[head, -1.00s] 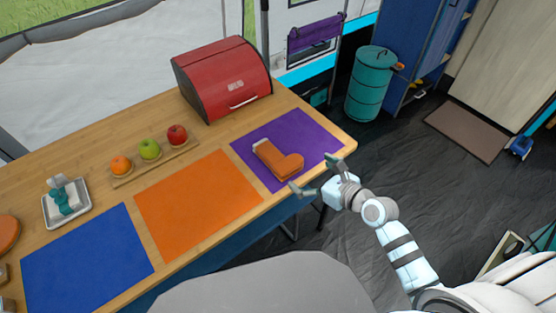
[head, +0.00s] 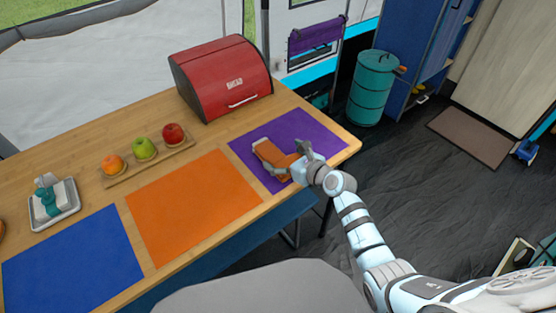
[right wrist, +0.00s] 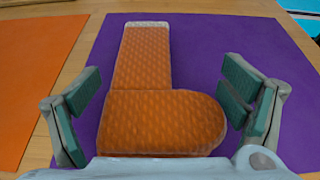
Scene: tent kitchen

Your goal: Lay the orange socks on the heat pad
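The orange socks (head: 268,154) lie on a purple mat (head: 316,131) at the right end of the table; they have a pale cuff. In the right wrist view the socks (right wrist: 145,85) lie flat on the purple mat (right wrist: 215,40). My right gripper (head: 289,160) is at the foot end of the socks, and in the right wrist view its open fingers (right wrist: 158,108) stand either side of the foot with gaps. My left gripper is not in view. Which mat is the heat pad, I cannot tell for certain.
An orange mat (head: 195,200) and a blue mat (head: 75,260) lie left of the purple one. A red bread box (head: 220,80) stands behind. A board with fruit (head: 148,165) and a tray (head: 65,215) are at the left. The floor to the right is mostly open.

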